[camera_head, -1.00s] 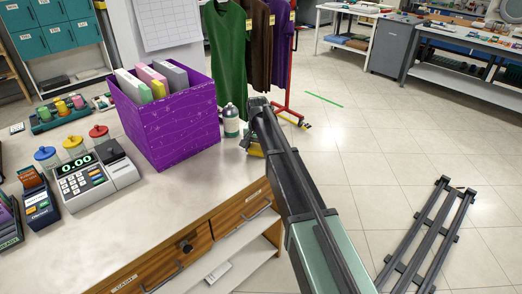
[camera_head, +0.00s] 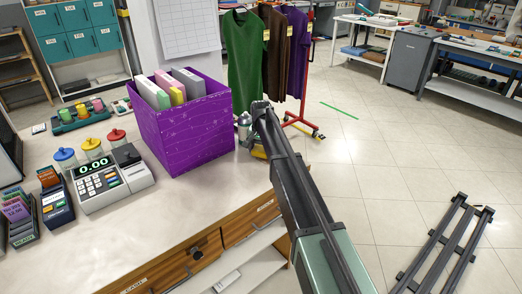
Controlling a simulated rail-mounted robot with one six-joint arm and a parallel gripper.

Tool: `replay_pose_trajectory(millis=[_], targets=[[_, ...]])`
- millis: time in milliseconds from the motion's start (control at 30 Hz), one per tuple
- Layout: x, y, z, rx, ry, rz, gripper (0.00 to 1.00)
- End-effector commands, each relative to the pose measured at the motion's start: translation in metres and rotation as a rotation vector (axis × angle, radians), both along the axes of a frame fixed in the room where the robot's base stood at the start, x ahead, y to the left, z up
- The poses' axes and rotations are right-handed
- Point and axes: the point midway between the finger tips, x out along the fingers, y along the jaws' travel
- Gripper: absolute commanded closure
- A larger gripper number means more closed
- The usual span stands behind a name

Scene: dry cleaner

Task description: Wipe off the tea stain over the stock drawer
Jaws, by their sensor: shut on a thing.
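My gripper (camera_head: 257,143) is over the far right end of the pale counter (camera_head: 195,205), largely hidden behind my own arm. A small yellow thing (camera_head: 258,152) shows at its jaws, low at the counter top; I cannot tell if it is a sponge or cloth. The gripper is shut on it. Two wooden drawers are in the counter's front: the left one (camera_head: 170,272) has a label reading CASH, and the right one (camera_head: 236,233) has a label too small to read. No tea stain can be made out; the arm covers part of that end.
A purple box (camera_head: 185,135) with files and a bottle (camera_head: 244,122) stand close left of my gripper. A cash register (camera_head: 110,183), lidded jars (camera_head: 92,148) and card holders (camera_head: 55,205) are further left. A clothes rail (camera_head: 305,75) stands behind. The counter's front middle is clear.

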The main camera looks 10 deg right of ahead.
Motion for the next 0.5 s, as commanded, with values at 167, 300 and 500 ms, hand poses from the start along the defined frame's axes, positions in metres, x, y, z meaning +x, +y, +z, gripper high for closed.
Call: replay_pose_trajectory(millis=[167, 300, 500], targets=[[-0.016, -0.007, 0.000, 0.000, 0.000, 0.002, 0.47], [-0.027, -0.013, 0.000, 0.000, 0.000, 0.003, 0.47], [-0.042, -0.020, 0.000, 0.000, 0.000, 0.005, 0.47]])
